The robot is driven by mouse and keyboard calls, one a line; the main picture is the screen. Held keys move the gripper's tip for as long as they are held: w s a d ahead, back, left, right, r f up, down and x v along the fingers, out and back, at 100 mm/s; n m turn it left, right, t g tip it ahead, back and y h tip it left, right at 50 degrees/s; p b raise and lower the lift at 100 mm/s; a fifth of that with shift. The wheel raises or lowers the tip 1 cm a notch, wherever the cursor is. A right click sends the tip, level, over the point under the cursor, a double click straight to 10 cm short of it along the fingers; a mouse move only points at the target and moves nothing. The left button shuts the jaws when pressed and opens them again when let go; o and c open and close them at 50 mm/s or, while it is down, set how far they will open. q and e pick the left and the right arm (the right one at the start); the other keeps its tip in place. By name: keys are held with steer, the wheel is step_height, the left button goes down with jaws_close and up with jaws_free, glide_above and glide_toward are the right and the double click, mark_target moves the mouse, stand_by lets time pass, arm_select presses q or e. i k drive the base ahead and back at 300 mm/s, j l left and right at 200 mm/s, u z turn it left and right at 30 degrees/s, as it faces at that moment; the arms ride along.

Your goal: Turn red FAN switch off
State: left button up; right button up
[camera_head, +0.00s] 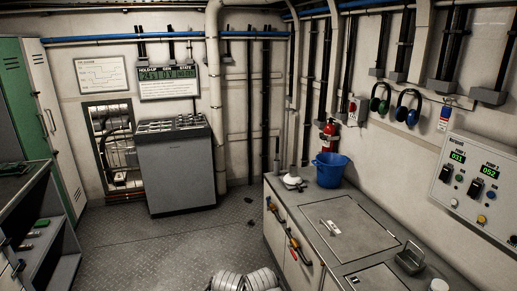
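No label reading FAN is legible. A grey control panel (480,178) is on the right wall, with two green number displays, black switches and several coloured buttons. A small grey box with a red part (352,106) is mounted on the wall above the fire extinguisher, to its right; I cannot tell whether the red part is a switch or how it is set.
A grey counter (300,208) with hatches runs along the right, bearing a blue bucket (331,170). A red fire extinguisher (328,136) and ear defenders (407,107) hang behind. A grey cabinet (178,170) stands at the back. The metal floor (170,245) is mostly open.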

mark_target(353, 108)
steer(key=i+j+u, duration=0.2)
steer(key=i, duration=0.65)
steer(key=i+j+u, duration=0.1)
steer(key=i+u, duration=0.15)
steer(key=i, duration=0.6)
steer(key=i+z, duration=0.3)
steer(key=i, duration=0.15)
steer(key=i+j+z, duration=0.25)
steer(key=i, duration=0.2)
steer(key=i+l+z, duration=0.1)
steer(key=z, duration=0.4)
steer(key=i+z, duration=0.3)
steer(key=z, duration=0.2)
steer(key=i+j+z, duration=0.1)
steer(key=i+z, duration=0.15)
steer(key=z, duration=0.25)
